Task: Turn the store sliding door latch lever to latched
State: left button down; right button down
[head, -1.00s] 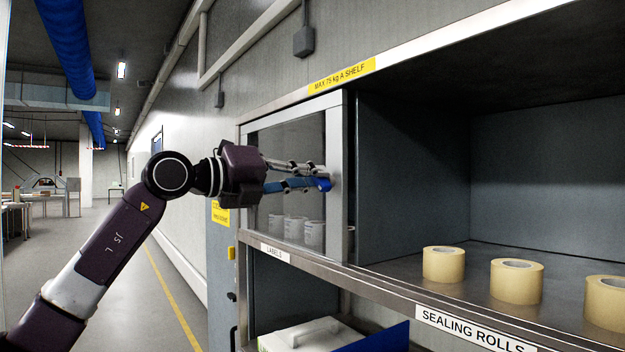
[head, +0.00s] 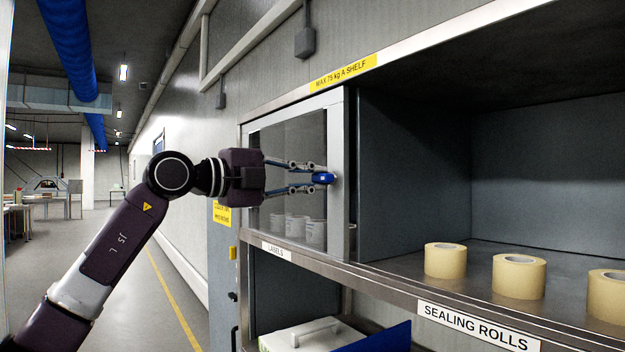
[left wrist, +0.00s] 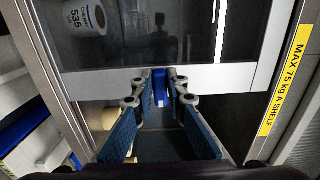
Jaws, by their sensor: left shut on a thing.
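The sliding door (head: 337,128) is a glass pane in a pale metal frame, covering the left part of the shelf bay. Its small blue latch lever (head: 323,178) sits on the right upright of the frame. My left gripper (head: 316,178) is shut on the lever, with one finger above it and one below. In the left wrist view the lever (left wrist: 160,86) stands between the two blue finger pads, against the frame bar (left wrist: 100,82). The fingers hide part of the lever. My right gripper is in neither view.
White labelled rolls (head: 315,231) stand behind the glass. The open bay on the right holds several tan sealing rolls (head: 445,261) on the metal shelf. A white case (head: 300,333) is below. A clear aisle (head: 125,280) runs along the left.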

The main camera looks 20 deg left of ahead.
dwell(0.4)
pick_arm(q)
jog(key=c, duration=1.9)
grip_release()
jog(key=shift+a, duration=0.15)
jog(key=shift+c, duration=0.2)
jog(key=v, duration=1.2)
jog(key=shift+f, duration=0.1)
